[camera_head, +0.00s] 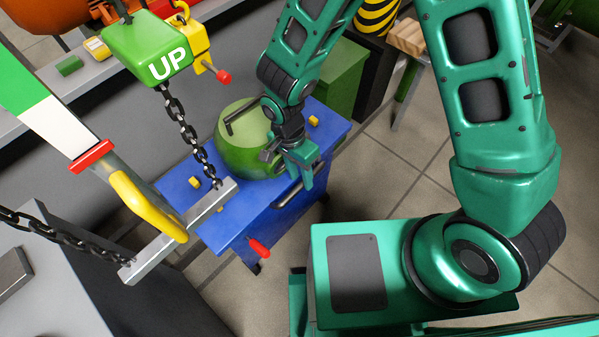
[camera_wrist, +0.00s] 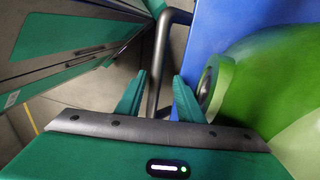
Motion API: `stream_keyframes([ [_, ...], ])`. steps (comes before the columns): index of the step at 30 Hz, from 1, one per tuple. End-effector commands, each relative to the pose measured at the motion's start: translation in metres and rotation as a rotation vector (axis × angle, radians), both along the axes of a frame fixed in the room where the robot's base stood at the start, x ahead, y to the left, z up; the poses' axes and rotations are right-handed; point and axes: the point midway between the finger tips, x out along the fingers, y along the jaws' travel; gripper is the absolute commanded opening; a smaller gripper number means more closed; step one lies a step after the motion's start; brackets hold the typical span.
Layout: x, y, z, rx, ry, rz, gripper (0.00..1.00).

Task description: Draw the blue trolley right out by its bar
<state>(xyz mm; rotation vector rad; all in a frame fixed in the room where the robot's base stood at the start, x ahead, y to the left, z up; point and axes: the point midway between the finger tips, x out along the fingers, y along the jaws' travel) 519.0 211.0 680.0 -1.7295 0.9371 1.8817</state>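The blue trolley (camera_head: 262,215) stands in the middle of the head view; its blue side (camera_wrist: 225,22) fills the top right of the wrist view. Its dark bar (camera_head: 285,198) runs along the side facing my base. In the wrist view the bar (camera_wrist: 164,50) passes between the two fingers. My gripper (camera_head: 303,176) is at the bar, pointing down. In the wrist view my gripper (camera_wrist: 160,80) is open, with gaps beside the bar. A round green vessel (camera_head: 238,150) with a dark handle sits on the trolley; its side (camera_wrist: 265,85) is close to the gripper.
A silver beam (camera_head: 205,207) hangs on chains over the trolley's left end, below a green UP block (camera_head: 150,50). A red handle (camera_head: 259,248) is at the trolley's near edge. A green cabinet (camera_head: 345,75) stands behind. Tiled floor (camera_head: 395,170) is free to the right.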

Motion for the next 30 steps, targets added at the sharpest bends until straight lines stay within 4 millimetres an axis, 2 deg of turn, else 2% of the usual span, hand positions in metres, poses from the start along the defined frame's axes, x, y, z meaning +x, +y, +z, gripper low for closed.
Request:
stream_keyframes([
  [8,0.002,0.001,0.006,0.001,-0.001,0.0,0.34],
  [11,0.004,0.003,0.018,0.002,-0.004,0.0,0.34],
  [21,0.013,0.012,0.078,0.003,-0.003,0.0,0.34],
  [25,0.015,0.014,0.094,0.002,-0.002,0.0,0.34],
  [30,0.016,0.015,0.104,0.001,-0.001,0.001,0.34],
])
